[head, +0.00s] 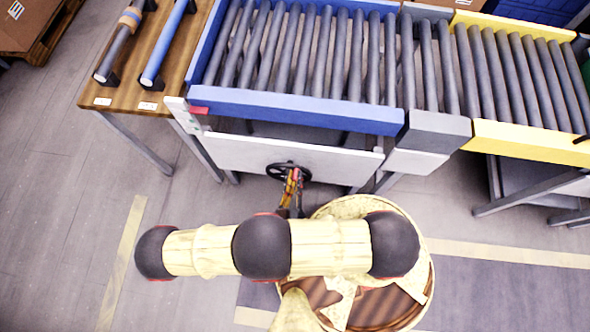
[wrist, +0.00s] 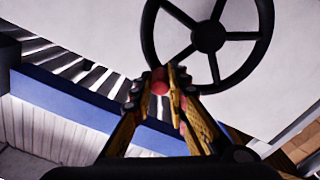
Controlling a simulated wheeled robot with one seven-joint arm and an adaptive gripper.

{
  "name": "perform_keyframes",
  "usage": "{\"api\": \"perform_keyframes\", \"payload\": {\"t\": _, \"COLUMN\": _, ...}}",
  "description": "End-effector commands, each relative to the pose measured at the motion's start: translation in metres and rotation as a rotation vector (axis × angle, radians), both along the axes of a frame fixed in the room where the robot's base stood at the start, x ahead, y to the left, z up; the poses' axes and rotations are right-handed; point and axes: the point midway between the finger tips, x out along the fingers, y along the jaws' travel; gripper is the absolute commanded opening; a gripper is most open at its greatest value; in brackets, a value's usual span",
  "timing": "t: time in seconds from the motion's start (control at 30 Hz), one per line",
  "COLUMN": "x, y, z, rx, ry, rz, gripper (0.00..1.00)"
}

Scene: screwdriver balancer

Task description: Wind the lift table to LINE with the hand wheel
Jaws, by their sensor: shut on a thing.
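The lift table (head: 300,107) has a blue frame and grey rollers, with a white front panel (head: 240,150) below. The black spoked hand wheel (head: 274,170) is on this panel; it is large in the wrist view (wrist: 207,36). My gripper (head: 292,176) is at the wheel's near side in the head view. In the wrist view my gripper (wrist: 161,80) is shut on the red knob (wrist: 159,82) at the wheel's lower left rim. A red marker (head: 198,110) sits by a small pale scale (head: 185,117) at the table's left corner. The LINE mark is too small to read.
A grey-ended roller section (head: 436,129) and a yellow-framed conveyor (head: 530,142) adjoin on the right. A wooden bench (head: 128,75) with a grey and a blue tool stands left. Table legs flank the panel.

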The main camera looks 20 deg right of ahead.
Motion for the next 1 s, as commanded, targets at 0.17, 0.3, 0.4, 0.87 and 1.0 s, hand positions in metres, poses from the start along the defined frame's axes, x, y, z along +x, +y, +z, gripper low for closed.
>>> {"api": "perform_keyframes", "payload": {"t": 0.17, "x": -0.0001, "y": -0.0022, "z": 0.0032, "rx": -0.005, "ry": -0.004, "rz": -0.002, "gripper": 0.00}}
{"api": "perform_keyframes", "payload": {"t": 0.3, "x": -0.0001, "y": -0.0020, "z": 0.0032, "rx": -0.005, "ry": -0.005, "rz": -0.002, "gripper": 0.16}}
{"api": "perform_keyframes", "payload": {"t": 0.4, "x": -0.0001, "y": -0.0018, "z": 0.0029, "rx": -0.004, "ry": -0.005, "rz": -0.002, "gripper": 0.22}}
{"api": "perform_keyframes", "payload": {"t": 0.87, "x": 0.0001, "y": 0.0000, "z": 0.0008, "rx": 0.000, "ry": -0.002, "rz": 0.000, "gripper": 0.35}}
{"api": "perform_keyframes", "payload": {"t": 1.0, "x": 0.0001, "y": 0.0003, "z": 0.0050, "rx": 0.001, "ry": -0.001, "rz": 0.001, "gripper": 0.35}}
